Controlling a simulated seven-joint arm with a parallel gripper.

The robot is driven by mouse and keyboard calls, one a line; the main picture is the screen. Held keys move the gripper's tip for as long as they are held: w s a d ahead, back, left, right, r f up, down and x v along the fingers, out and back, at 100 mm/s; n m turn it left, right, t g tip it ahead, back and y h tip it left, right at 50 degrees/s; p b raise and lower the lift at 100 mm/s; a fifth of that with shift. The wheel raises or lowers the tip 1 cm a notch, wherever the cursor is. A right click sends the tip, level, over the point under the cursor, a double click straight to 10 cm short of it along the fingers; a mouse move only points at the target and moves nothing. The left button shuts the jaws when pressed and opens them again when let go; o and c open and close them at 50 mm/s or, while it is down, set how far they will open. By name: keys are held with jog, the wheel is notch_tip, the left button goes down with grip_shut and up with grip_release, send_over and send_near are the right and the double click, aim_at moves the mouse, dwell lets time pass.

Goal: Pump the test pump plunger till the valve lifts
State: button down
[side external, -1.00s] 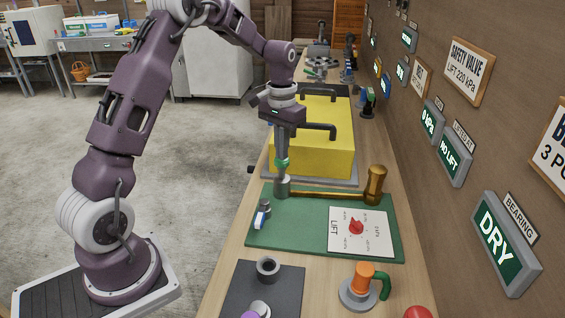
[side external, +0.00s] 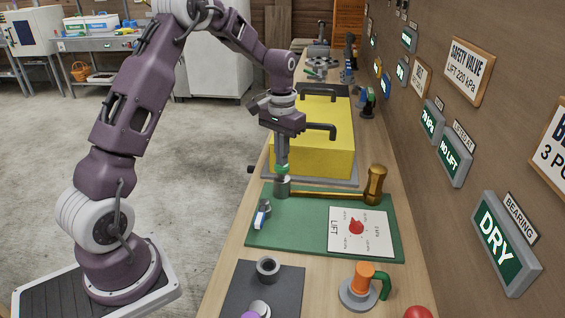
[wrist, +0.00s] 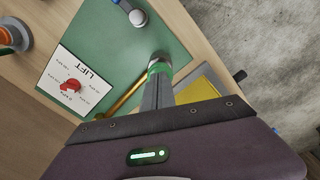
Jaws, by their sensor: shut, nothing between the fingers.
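The test pump (side external: 282,188) is a short grey cylinder on the green mat (side external: 300,220), with a green-topped plunger (side external: 283,169). My gripper (side external: 282,160) is shut and empty, pointing down with its fingertips at the plunger top; in the wrist view the fingers (wrist: 158,93) meet the green cap (wrist: 159,68). A brass pipe (side external: 325,194) runs from the pump to the brass valve (side external: 375,186). The pressure sign (side external: 432,120) shows a two-digit kPa figure, hard to read. The lift sign (side external: 455,156) reads NO LIFT.
A white card (side external: 375,245) marked LIFT bears a red piece (side external: 356,227). A small blue-and-white fitting (side external: 261,218) sits left on the mat. A yellow block (side external: 325,155) with black handles stands behind the pump. An orange-and-green item (side external: 362,282) stands in front.

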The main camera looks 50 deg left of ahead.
jog(key=shift+r, duration=3.05)
jog(key=shift+f, duration=1.3)
jog(key=shift+f, duration=2.55)
jog(key=shift+r, duration=3.85)
